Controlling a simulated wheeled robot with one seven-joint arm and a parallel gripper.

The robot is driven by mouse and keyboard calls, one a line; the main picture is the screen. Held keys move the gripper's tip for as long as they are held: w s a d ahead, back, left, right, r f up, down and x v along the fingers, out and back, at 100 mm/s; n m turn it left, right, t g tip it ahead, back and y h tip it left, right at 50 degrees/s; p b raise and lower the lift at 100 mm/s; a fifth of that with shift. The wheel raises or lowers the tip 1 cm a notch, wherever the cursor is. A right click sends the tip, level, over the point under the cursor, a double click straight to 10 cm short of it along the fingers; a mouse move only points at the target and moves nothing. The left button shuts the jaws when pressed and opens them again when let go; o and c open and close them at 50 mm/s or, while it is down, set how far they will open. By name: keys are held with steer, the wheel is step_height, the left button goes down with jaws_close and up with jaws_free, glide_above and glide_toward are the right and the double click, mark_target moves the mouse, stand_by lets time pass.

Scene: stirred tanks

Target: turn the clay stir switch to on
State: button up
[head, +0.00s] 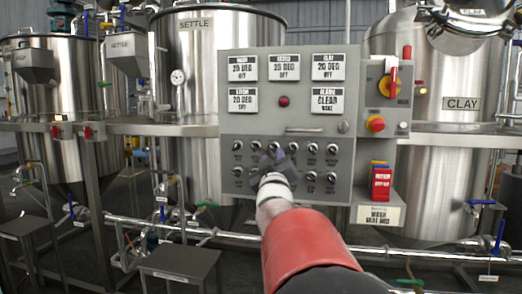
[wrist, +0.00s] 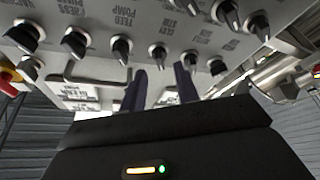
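The grey control panel (head: 227,105) carries two rows of small black rotary switches on pale collars. My gripper (head: 273,160) is in front of the switch rows, left of the panel's middle, and hides some of the lower ones. In the wrist view the panel appears upside down, and my two dark fingers (wrist: 160,86) stand apart with a gap between them. One switch (wrist: 157,52) lines up with that gap, just beyond the fingertips. Contact cannot be seen. Nothing is held.
Neighbouring switches (wrist: 122,50) and (wrist: 188,60) sit close on either side. A bar handle (head: 304,129) sticks out above the rows. Steel tanks (head: 448,140) stand behind.

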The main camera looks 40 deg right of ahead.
mark_target(273, 150)
steer(key=shift+p+x, duration=0.4)
steer(key=shift+x, duration=1.55)
jaws_close()
